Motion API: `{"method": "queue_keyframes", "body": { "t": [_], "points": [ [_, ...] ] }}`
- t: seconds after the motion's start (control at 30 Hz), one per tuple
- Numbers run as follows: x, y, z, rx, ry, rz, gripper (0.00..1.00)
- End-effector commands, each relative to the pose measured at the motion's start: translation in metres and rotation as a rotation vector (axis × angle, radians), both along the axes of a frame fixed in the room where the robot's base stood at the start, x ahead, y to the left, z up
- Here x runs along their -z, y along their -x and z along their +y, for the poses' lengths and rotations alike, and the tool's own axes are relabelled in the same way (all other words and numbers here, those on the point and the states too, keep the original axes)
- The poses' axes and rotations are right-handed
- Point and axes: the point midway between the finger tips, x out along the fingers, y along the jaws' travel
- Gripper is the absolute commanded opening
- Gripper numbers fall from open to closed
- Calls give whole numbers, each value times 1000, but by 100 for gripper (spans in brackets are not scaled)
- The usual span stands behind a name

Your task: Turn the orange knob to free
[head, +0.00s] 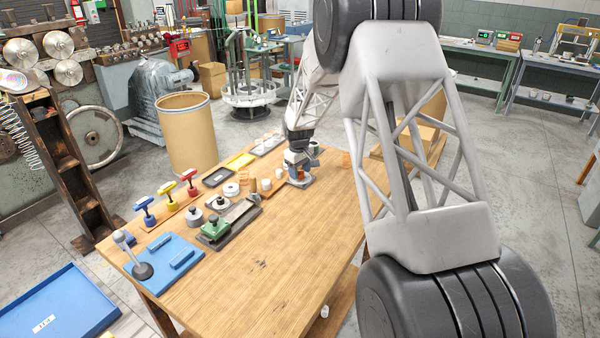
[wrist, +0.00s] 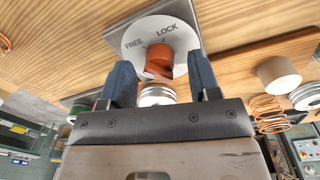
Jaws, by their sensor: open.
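The orange knob (wrist: 159,60) sits in the middle of a white dial plate (wrist: 140,36) marked FREE at the left and LOCK at the right. I cannot clearly tell which mark it points to. In the wrist view my gripper (wrist: 160,68) is open, with one dark blue finger on each side of the knob. Gaps show between the fingers and the knob, so it is not gripped. In the head view my gripper (head: 298,164) is low at the table's far right part, and the dial is mostly hidden there.
A ringed white cylinder (wrist: 157,94) shows below the knob, between the fingers. An orange spring (wrist: 268,113) and a pale cylinder (wrist: 279,73) are to the right. The wooden table (head: 262,262) is clear at its front; handled tools (head: 168,193) line its left side.

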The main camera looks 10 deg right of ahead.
Motion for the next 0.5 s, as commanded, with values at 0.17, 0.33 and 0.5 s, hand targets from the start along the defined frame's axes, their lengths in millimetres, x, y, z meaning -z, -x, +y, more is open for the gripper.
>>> {"method": "queue_keyframes", "body": {
  "t": [0.17,0.33,0.5],
  "points": [
    [-21,0,1,0,0,-4,56],
    [-42,1,2,0,0,-2,56],
    [-60,1,3,0,0,-1,56]
  ]
}}
